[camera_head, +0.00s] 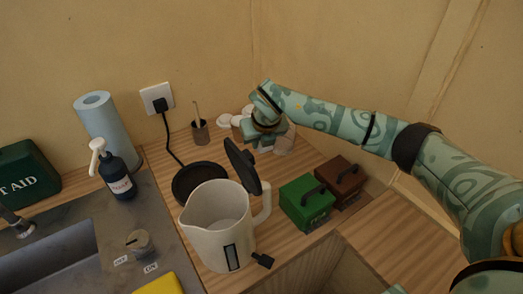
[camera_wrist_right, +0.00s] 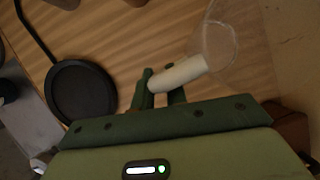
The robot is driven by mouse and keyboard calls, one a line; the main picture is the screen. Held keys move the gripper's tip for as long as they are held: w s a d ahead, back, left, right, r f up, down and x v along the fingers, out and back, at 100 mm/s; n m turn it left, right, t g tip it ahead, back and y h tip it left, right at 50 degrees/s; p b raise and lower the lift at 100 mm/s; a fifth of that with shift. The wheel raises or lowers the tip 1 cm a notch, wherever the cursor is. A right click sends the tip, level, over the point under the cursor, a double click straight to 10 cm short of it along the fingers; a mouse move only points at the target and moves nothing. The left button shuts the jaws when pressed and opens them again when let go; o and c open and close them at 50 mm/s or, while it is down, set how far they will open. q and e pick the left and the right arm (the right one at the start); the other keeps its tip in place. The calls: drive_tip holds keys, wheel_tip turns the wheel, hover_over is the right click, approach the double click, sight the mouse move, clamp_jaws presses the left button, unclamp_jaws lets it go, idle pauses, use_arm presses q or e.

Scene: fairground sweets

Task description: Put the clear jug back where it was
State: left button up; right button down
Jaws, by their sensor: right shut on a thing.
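The clear jug (camera_head: 285,142) is see-through and partly hidden behind my right gripper (camera_head: 266,138) near the back corner of the wooden counter. In the right wrist view, the clear jug (camera_wrist_right: 220,38) shows at the upper right with a pale handle (camera_wrist_right: 185,72). My right gripper (camera_wrist_right: 160,88) is shut on that handle, one finger on each side. I cannot tell whether the jug's bottom touches the counter. My left gripper is not in view.
A cream kettle (camera_head: 210,235) with its lid raised stands in front of a round black base (camera_head: 185,184). Green (camera_head: 305,205) and brown (camera_head: 345,178) boxes stand to the right. A small pot with a stick (camera_head: 200,133) and pale round pieces (camera_head: 226,121) are at the back.

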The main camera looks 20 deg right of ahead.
sight(260, 149)
wheel_tip(260, 149, down, 3)
drive_tip(key=shift+f, duration=0.1)
drive_tip(key=c, duration=1.4)
unclamp_jaws()
drive_tip(key=shift+s, duration=0.1)
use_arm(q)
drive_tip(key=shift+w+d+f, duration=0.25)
